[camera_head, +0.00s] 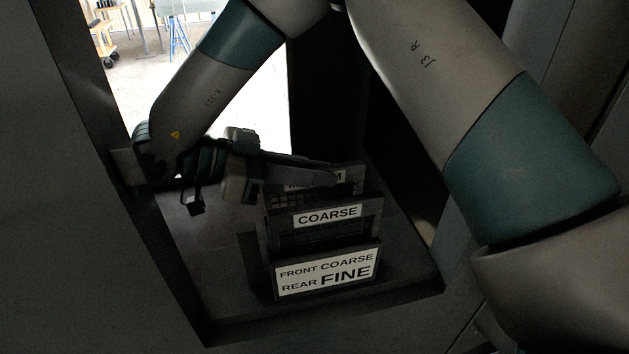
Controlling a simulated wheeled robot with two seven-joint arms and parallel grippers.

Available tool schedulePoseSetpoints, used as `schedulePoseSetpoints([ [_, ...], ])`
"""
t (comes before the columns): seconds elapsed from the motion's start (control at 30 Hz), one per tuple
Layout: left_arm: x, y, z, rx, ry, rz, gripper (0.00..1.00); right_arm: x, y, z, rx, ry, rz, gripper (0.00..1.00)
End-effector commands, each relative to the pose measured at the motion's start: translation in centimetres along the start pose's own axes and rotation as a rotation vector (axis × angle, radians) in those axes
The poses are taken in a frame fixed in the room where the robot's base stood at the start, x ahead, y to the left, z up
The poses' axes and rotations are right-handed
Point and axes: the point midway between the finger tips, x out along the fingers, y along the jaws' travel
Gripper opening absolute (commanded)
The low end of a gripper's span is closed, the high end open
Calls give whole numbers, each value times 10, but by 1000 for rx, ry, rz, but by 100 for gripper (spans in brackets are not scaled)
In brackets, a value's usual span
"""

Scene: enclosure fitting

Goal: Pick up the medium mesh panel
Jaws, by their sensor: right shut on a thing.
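The medium mesh panel (296,187) stands at the back of the rack in the head view. My right gripper (328,179) reaches in from the left and is shut on the upper edge of this panel. The panel's lower part is hidden behind the panel labelled COARSE (328,215). I cannot tell whether the medium panel is lifted clear of its slot. My left gripper is not in view.
The rack's front sign (326,273) reads FRONT COARSE, REAR FINE. The rack stands on a dark shelf (400,285) inside a dark enclosure, with a frame wall (75,200) close at left. My right arm's links cross above the rack. A bright room shows behind.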

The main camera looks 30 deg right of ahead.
Motion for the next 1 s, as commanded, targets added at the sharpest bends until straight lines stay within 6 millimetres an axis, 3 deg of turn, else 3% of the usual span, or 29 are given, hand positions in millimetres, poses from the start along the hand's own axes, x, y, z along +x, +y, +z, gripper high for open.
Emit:
schedulePoseSetpoints([
  [0.37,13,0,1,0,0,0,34,-12,0,-32,6,0,-2,0],
  [1.0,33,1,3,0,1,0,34,-51,1,-139,6,0,-2,0],
])
